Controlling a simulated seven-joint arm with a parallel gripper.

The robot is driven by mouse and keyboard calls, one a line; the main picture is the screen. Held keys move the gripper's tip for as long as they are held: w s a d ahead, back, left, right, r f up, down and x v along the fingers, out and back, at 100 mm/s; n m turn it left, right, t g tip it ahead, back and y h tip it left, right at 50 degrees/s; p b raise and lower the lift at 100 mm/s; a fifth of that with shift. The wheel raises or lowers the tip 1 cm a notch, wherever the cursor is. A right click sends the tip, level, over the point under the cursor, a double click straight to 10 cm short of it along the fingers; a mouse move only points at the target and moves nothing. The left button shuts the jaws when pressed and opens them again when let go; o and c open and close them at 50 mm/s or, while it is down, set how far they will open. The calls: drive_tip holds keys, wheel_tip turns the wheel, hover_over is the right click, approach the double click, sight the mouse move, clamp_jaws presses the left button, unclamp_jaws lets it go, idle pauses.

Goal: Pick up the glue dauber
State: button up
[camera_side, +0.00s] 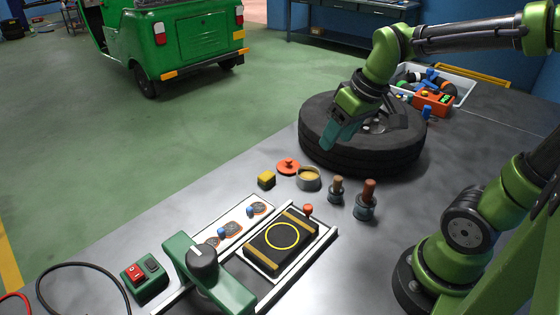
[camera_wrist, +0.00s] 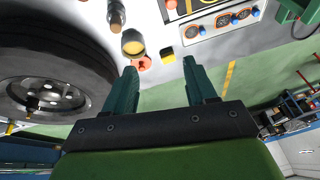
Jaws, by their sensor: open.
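Two upright brown-handled pieces stand on the grey bench: a smaller one (camera_side: 337,188) and a larger one in a dark pot (camera_side: 366,202). I cannot tell for certain which is the glue dauber. One brown-handled piece (camera_wrist: 117,15) shows at the top edge of the wrist view. An open round tin with yellow contents (camera_side: 308,179) is beside them, also in the wrist view (camera_wrist: 132,44). A red lid with a knob (camera_side: 288,166) lies next to the tin. My gripper (camera_side: 331,142) is open and empty, raised near the tyre; its teal fingers also show in the wrist view (camera_wrist: 160,70).
A large tyre (camera_side: 320,145) lies flat behind the pieces. A yellow block (camera_side: 266,179) sits left of the tin. A patch press with a yellow ring (camera_side: 282,237) and a red-knobbed lever stands in front. A white bin (camera_side: 455,82) of tools is at the back.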

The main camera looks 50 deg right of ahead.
drive_tip(key=w+d+f+n+g, duration=0.2)
drive_tip(key=w+d+n+g, duration=0.15)
drive_tip(key=d+n, duration=0.45)
drive_tip(key=n, duration=0.6)
hover_over(338, 178)
drive_tip(key=shift+g+h, duration=0.4)
drive_tip(key=shift+g, duration=0.05)
drive_tip(key=f, duration=1)
drive_tip(key=shift+w+d+f, duration=0.15)
drive_tip(key=shift+d+f, duration=0.05)
drive_tip(key=shift+d, duration=0.1)
drive_tip(key=f, duration=0.5)
drive_tip(key=shift+a+f, duration=0.25)
drive_tip(key=shift+f, duration=0.05)
clamp_jaws()
drive_tip(key=shift+r, duration=5.05)
